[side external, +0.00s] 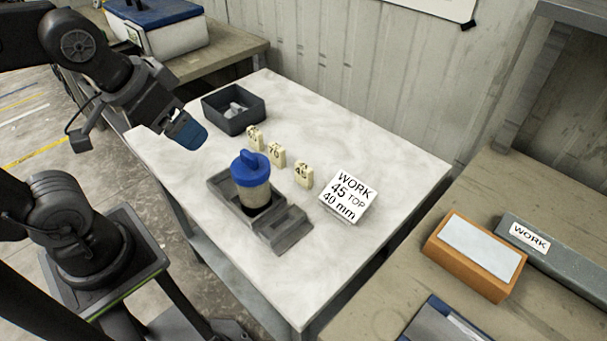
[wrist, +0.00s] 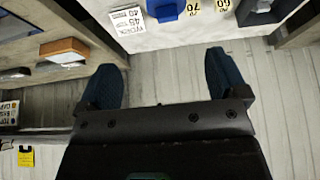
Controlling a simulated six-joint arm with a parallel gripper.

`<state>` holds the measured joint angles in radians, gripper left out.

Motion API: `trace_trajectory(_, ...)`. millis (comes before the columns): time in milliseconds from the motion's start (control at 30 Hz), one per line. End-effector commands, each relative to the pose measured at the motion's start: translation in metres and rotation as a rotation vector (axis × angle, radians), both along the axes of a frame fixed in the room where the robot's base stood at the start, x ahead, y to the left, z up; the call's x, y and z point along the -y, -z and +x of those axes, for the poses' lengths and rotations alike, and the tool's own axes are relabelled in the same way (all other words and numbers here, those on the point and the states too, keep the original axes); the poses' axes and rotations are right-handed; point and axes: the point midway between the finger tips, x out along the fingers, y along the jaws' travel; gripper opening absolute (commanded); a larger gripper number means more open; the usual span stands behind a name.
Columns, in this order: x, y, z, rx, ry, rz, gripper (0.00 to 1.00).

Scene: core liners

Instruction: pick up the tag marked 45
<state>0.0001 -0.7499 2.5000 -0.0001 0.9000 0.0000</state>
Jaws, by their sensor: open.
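Three cream tags stand in a row on the pale worktable (side external: 375,150). The nearest tag, beside the white card, appears marked 45 (side external: 303,175). The middle tag (side external: 277,156) and far tag (side external: 254,138) also show in the wrist view as tags reading 70 (wrist: 193,7) and 60 (wrist: 223,5). I cannot make out the 45 tag in the wrist view. My gripper (side external: 186,131) is raised near the table's left edge, left of the tags and apart from them. In the wrist view its blue fingers (wrist: 162,80) are wide apart with nothing between them.
A blue-capped jar (side external: 252,182) stands in a dark grey holder (side external: 225,188) in front of the tags. A white card (side external: 347,196) reads "WORK 45 TOP 40 mm". A dark open bin (side external: 233,123) sits behind. An orange-sided block (side external: 475,256) is on the right bench.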

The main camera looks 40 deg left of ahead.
Motion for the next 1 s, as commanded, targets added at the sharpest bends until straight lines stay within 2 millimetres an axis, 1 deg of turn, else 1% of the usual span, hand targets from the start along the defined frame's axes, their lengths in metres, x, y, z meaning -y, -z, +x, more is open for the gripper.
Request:
trace_trajectory(33, 0.0, 0.0, 0.0, 0.0, 0.0, 0.0, 0.87)
trace_trajectory(300, 0.0, 0.0, 0.0, 0.0, 0.0, 0.0, 0.61)
trace_trajectory(533, 0.0, 0.0, 0.0, -0.001, 0.002, 0.001, 0.6)
trace_trajectory(633, 0.0, -0.001, 0.007, -0.013, 0.033, 0.02, 0.6)
trace_trajectory(667, 0.0, -0.002, 0.011, -0.021, 0.053, 0.032, 0.6)
trace_trajectory(767, 0.001, -0.003, 0.031, -0.059, 0.162, 0.092, 0.6)
trace_trajectory(867, 0.004, 0.001, 0.062, -0.11, 0.319, 0.172, 0.6)
trace_trajectory(1000, 0.009, 0.014, 0.108, -0.18, 0.559, 0.282, 0.6)
